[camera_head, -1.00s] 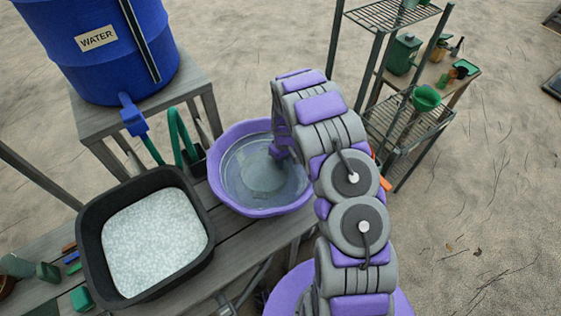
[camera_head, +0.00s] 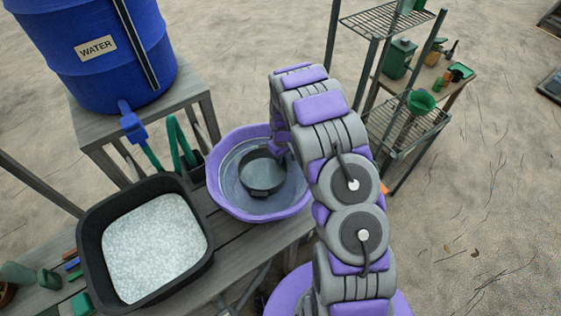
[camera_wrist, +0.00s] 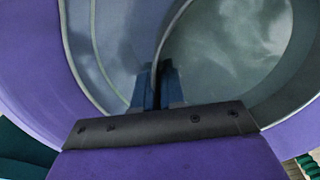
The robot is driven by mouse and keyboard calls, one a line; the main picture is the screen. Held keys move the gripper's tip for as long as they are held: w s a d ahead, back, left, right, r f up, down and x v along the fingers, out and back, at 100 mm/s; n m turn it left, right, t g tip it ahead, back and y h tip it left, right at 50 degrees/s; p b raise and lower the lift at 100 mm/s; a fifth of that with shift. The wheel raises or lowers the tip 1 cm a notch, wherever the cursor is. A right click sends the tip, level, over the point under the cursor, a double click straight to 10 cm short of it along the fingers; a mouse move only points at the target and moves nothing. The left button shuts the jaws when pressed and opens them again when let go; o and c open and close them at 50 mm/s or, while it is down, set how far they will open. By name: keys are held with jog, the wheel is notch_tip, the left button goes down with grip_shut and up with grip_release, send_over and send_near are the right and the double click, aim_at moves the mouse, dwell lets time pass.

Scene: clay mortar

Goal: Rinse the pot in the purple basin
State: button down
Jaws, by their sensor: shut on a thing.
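The purple basin (camera_head: 218,190) stands on the grey wooden bench and holds clear water. The dark grey round pot (camera_head: 262,174) is inside the basin, with its rim showing above the water and greyish water within it. My arm reaches over the basin from the right, and my wrist hides part of the pot's far rim. In the wrist view my gripper (camera_wrist: 158,88) is shut on the pot's thin rim, with the pot's interior (camera_wrist: 235,50) to the right and the purple basin wall (camera_wrist: 35,60) to the left. The pot's underside is hidden.
A black tub (camera_head: 95,255) of white granular material stands left of the basin. A blue water barrel (camera_head: 95,75) with a tap and green hose stands behind on a stand (camera_head: 90,122). A metal shelf (camera_head: 385,22) with green pots is at the back right.

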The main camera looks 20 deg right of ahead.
jog(key=shift+r+p, duration=1.35)
jog(key=shift+r, duration=4.6)
jog(key=shift+d, duration=0.1)
